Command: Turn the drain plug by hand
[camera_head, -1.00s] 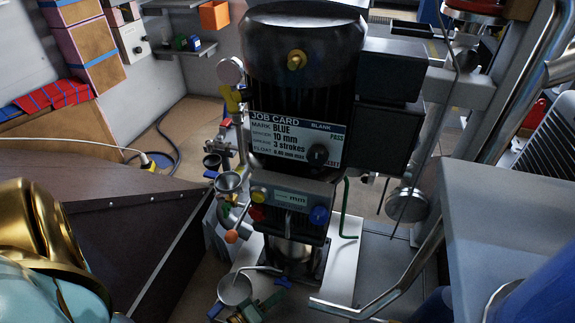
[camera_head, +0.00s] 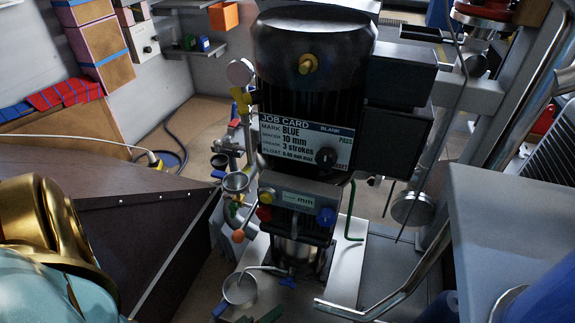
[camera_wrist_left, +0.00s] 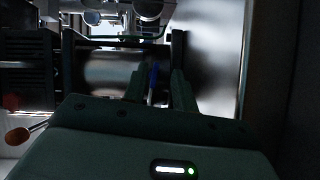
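A dark, motor-topped machine (camera_head: 312,100) stands upright in the head view, with a job card (camera_head: 300,140) on its front. At its foot, below a silver cylinder (camera_head: 300,250), is a small blue winged handle (camera_head: 287,282); I take it as the drain plug, but no label confirms this. In the left wrist view my left gripper (camera_wrist_left: 158,82) has two dark fingers standing apart. A thin blue bar (camera_wrist_left: 153,84) shows between them, near the left finger in the picture; I cannot tell if they touch.
A silver cup (camera_head: 240,288) and an orange-knobbed lever (camera_head: 238,236) are left of the machine's foot. A bent metal rail (camera_head: 390,295) and a grey cabinet (camera_head: 505,215) stand right. A dark slanted panel (camera_head: 130,235) fills the lower left.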

